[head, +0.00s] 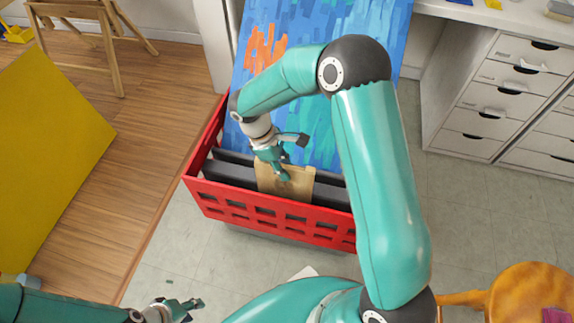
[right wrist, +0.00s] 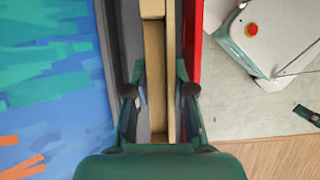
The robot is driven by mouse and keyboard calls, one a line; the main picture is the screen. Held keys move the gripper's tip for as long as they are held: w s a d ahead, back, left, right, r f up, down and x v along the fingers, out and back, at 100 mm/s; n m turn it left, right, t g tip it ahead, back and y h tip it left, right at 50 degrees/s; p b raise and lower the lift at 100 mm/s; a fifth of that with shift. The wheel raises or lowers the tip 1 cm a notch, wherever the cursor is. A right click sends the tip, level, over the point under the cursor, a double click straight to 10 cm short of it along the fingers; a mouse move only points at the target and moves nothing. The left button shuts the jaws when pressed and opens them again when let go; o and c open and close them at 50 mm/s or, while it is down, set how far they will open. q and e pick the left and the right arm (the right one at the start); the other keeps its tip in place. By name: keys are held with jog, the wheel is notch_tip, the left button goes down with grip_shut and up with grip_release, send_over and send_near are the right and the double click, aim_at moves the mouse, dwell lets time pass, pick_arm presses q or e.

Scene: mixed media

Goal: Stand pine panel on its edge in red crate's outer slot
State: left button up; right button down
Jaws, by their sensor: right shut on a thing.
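In the right wrist view, the panel (right wrist: 154,75) runs between the two fingers (right wrist: 158,88), with the red wall (right wrist: 192,40) to the right and grey dividers to the left. My left gripper (head: 188,305) is low at the left, away from the crate; its jaw state is unclear.
A large blue painted canvas (head: 300,25) leans up from the crate's far side. A yellow panel (head: 45,150) stands at left, a white drawer cabinet (head: 490,90) at right, and an orange stool (head: 520,290) at lower right. Tiled floor right of the crate is clear.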

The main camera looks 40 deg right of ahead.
jog(key=shift+f+b, duration=0.35)
jog(key=shift+f, duration=0.15)
dwell(0.3)
jog(key=c, duration=1.2)
grip_release()
jog(key=o, duration=0.5)
jog(key=shift+r+p, duration=3.2)
jog(key=shift+r, duration=0.85)
